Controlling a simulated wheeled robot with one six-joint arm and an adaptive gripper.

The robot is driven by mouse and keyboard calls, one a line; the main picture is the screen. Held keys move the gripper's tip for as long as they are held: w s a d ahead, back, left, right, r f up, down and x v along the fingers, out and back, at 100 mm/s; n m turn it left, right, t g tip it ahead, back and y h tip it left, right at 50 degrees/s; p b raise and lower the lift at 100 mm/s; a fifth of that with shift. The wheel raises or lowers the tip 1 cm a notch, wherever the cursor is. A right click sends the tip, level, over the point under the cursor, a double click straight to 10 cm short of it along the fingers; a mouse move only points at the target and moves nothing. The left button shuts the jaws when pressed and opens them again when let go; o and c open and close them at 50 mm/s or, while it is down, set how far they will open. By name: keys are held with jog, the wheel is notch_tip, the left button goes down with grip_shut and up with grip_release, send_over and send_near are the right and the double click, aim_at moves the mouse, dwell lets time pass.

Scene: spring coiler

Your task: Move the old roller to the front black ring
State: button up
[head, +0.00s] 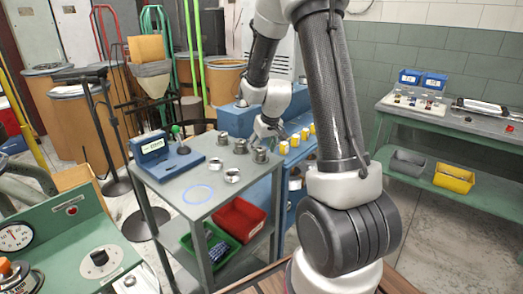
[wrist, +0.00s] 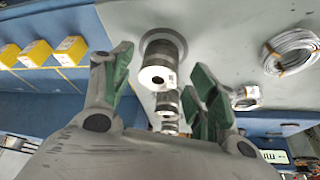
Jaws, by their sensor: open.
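Several grey metal rollers stand on the grey cart top; the nearest one (head: 260,154) is beside another roller (head: 240,146), with a third (head: 222,137) behind. I cannot tell which is the old one. My gripper (head: 268,130) is above the cart's right edge. In the wrist view my gripper (wrist: 161,63) is open, with green-padded fingers spread to either side of the nearest roller (wrist: 157,78) and not visibly touching it. This roller stands upright within a dark round outline (wrist: 166,38); more rollers line up behind it. No empty black ring is clearly visible.
Yellow blocks (head: 295,139) line the blue machine on the right. Red (head: 240,217) and green bins sit below.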

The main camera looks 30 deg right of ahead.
jog(key=s+a+r, duration=0.2)
jog(key=s+r, duration=0.6)
jog(key=r, duration=0.1)
jog(key=s+a+r, duration=0.3)
jog(key=s+r, duration=0.4)
jog(key=r, duration=0.2)
jog(key=s+a+r, duration=0.2)
jog(key=s, duration=1.3)
